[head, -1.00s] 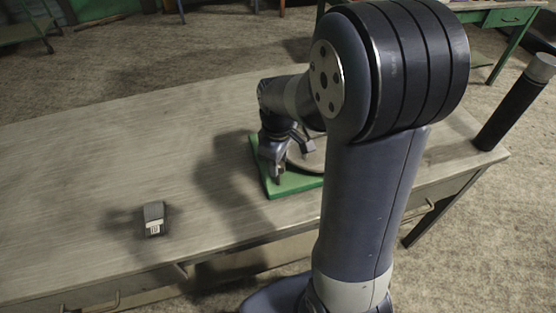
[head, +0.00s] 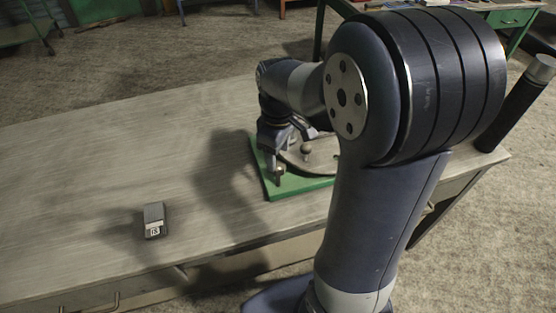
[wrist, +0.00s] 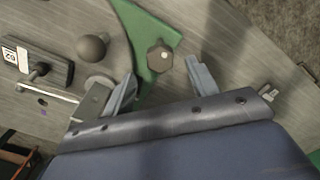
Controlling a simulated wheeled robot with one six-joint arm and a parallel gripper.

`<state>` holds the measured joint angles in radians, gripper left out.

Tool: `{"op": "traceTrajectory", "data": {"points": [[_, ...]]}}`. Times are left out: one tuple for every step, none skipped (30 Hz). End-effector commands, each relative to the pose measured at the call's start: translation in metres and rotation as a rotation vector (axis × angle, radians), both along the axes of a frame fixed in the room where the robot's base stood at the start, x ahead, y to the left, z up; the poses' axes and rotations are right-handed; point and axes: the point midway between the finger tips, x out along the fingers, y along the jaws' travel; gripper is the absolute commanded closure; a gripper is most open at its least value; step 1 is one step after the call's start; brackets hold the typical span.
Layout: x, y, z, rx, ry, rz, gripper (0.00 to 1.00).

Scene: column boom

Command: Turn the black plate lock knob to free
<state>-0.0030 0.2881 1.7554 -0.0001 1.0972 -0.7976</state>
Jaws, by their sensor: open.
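In the wrist view a dark faceted knob (wrist: 160,60) with a pale dot on top stands by a green corner of the base, with the round grey plate to its left. In the head view what looks like this knob (head: 278,175) is near the front left corner of the green base (head: 312,188). My gripper (wrist: 161,78) is open and empty. Its two fingers lie left and right of the knob in the picture, apart from it. In the head view my gripper (head: 287,140) is above the base, and my arm hides the plate's right part.
A ball-topped handle (wrist: 92,47) stands on the plate, left of the knob. Beyond it is a black block with a number label (wrist: 40,62). A small grey labelled box (head: 153,220) lies on the workbench (head: 90,160), whose left part is otherwise clear.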

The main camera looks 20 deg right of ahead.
Motion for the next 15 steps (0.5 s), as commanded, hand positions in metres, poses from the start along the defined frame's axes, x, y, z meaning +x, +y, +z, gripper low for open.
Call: {"op": "traceTrajectory", "data": {"points": [[0.001,0.0,0.012,0.0,-0.006,0.0,0.44],[0.001,0.0,0.019,-0.001,-0.006,0.0,0.44],[0.001,0.0,0.026,0.0,-0.006,0.0,0.44],[0.001,0.0,0.032,0.0,-0.006,0.0,0.44],[0.001,0.0,0.037,0.0,-0.006,0.0,0.44],[0.0,0.0,0.044,-0.001,-0.005,0.0,0.44],[0.0,0.0,0.048,0.0,-0.003,0.0,0.44],[0.001,0.0,0.052,0.0,-0.004,0.0,0.44],[0.0,0.0,0.056,0.0,-0.001,0.0,0.44],[0.0,0.0,0.059,-0.001,-0.002,0.0,0.44],[0.0,0.0,0.062,0.0,-0.003,0.0,0.44],[0.0,0.0,0.064,0.0,-0.001,0.0,0.44],[0.0,0.0,0.065,0.0,-0.001,0.0,0.44],[0.0,0.0,0.066,-0.001,-0.001,0.0,0.44],[0.0,0.0,0.067,0.0,0.0,0.0,0.44]]}}
